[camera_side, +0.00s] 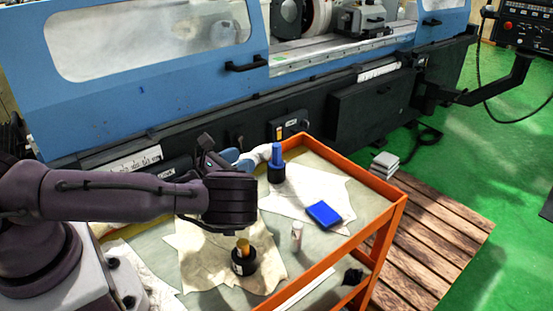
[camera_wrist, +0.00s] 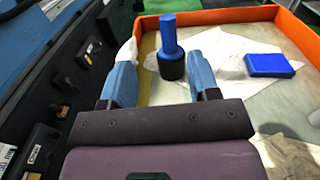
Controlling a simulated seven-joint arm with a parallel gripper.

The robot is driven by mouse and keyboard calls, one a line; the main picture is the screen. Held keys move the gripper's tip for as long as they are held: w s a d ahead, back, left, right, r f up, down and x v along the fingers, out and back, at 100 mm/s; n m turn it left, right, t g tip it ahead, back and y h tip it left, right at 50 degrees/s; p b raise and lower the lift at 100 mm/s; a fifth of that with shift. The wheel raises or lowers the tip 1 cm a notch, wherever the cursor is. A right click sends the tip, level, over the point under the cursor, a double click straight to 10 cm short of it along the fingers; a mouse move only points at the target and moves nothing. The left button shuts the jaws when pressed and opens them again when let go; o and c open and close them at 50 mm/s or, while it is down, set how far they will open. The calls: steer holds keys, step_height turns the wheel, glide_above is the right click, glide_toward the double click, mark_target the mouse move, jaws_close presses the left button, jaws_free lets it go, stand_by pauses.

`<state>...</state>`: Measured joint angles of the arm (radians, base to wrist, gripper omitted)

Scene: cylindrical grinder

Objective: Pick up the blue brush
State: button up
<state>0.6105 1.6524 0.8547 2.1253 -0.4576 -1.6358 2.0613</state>
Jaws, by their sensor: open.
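The blue brush (camera_side: 276,165) stands upright on the cart, with a blue handle on top and a black round base. It also shows in the wrist view (camera_wrist: 171,50), upright between my two fingers in the picture and beyond them. My gripper (camera_side: 243,160) is open and empty, with light blue fingers. In the side view it is just left of the blue brush, partly hidden behind my wrist. In the wrist view my gripper (camera_wrist: 163,68) has its fingers apart, with no visible contact with the brush.
An orange-rimmed cart (camera_side: 375,182) holds papers, a blue box (camera_side: 324,214), a yellow-handled brush with a black base (camera_side: 243,260) and a small pale bottle (camera_side: 296,236). The blue grinder (camera_side: 150,90) stands close behind. A wooden pallet (camera_side: 430,240) lies to the right.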

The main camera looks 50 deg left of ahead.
mark_target(276, 161)
steer(key=shift+m+h, duration=0.3)
steer(key=shift+m, duration=0.2)
steer(key=shift+w+d+f, duration=0.1)
steer(key=shift+w+d, duration=0.05)
steer(key=shift+w, duration=3.05)
steer(key=shift+w+d+f, duration=0.1)
steer(key=shift+w+d, duration=0.05)
steer(key=shift+w, duration=3.05)
steer(key=shift+c, duration=0.2)
steer(key=c, duration=1)
